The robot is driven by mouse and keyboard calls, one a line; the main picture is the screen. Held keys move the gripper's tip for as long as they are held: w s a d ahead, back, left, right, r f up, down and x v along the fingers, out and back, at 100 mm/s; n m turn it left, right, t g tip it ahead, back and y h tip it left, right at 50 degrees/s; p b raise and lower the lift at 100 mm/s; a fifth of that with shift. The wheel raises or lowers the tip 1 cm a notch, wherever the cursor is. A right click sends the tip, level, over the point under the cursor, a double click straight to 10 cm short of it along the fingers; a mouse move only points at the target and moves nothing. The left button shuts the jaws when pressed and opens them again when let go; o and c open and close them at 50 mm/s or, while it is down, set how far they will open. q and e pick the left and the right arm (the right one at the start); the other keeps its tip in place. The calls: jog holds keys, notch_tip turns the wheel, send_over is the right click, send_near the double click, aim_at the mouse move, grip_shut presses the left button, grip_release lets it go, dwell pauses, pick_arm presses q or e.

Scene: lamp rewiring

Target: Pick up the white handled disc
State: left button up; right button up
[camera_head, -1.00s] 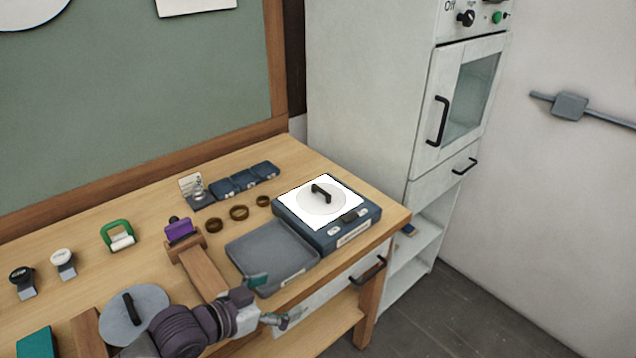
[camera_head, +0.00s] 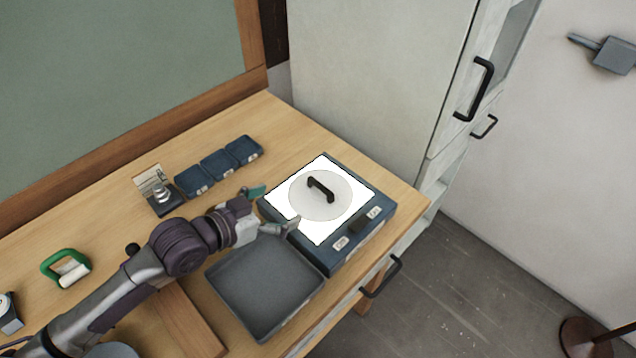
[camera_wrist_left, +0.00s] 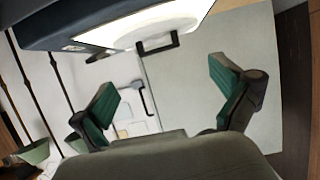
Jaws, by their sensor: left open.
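The white disc (camera_head: 333,205) lies flat on the bright white top (camera_head: 318,231) of a blue box (camera_head: 329,262). A black bar handle (camera_head: 320,187) stands on the disc. My left gripper (camera_head: 270,210) is open and empty at the left edge of the box, apart from the handle. In the left wrist view, the open fingers (camera_wrist_left: 165,92) show below the disc (camera_wrist_left: 165,24) and its handle (camera_wrist_left: 158,44), with nothing between them. My right gripper is not in view.
Small blue boxes (camera_head: 219,165) and a small holder with a metal part (camera_head: 160,193) stand behind. A green-handled tool (camera_head: 66,267) lies at left. The table ends right of the box.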

aim_at(318, 188)
pick_arm(q)
jog(key=x, duration=0.3)
jog(key=shift+w+d, duration=0.1)
jog(key=shift+d, duration=0.25)
jog(key=shift+p+x, duration=0.4)
jog(key=shift+x, duration=0.8)
jog(key=shift+w+d+f, duration=0.2)
jog(key=shift+w, duration=0.25)
jog(key=p+x, duration=0.1)
jog(key=x, duration=0.2)
jog(key=shift+d+p, duration=0.3)
jog(key=shift+p, duration=0.1)
jog(key=shift+w+d+f, duration=0.25)
jog(key=shift+w, duration=0.05)
jog(key=shift+f, duration=0.1)
jog(key=c, duration=1.2)
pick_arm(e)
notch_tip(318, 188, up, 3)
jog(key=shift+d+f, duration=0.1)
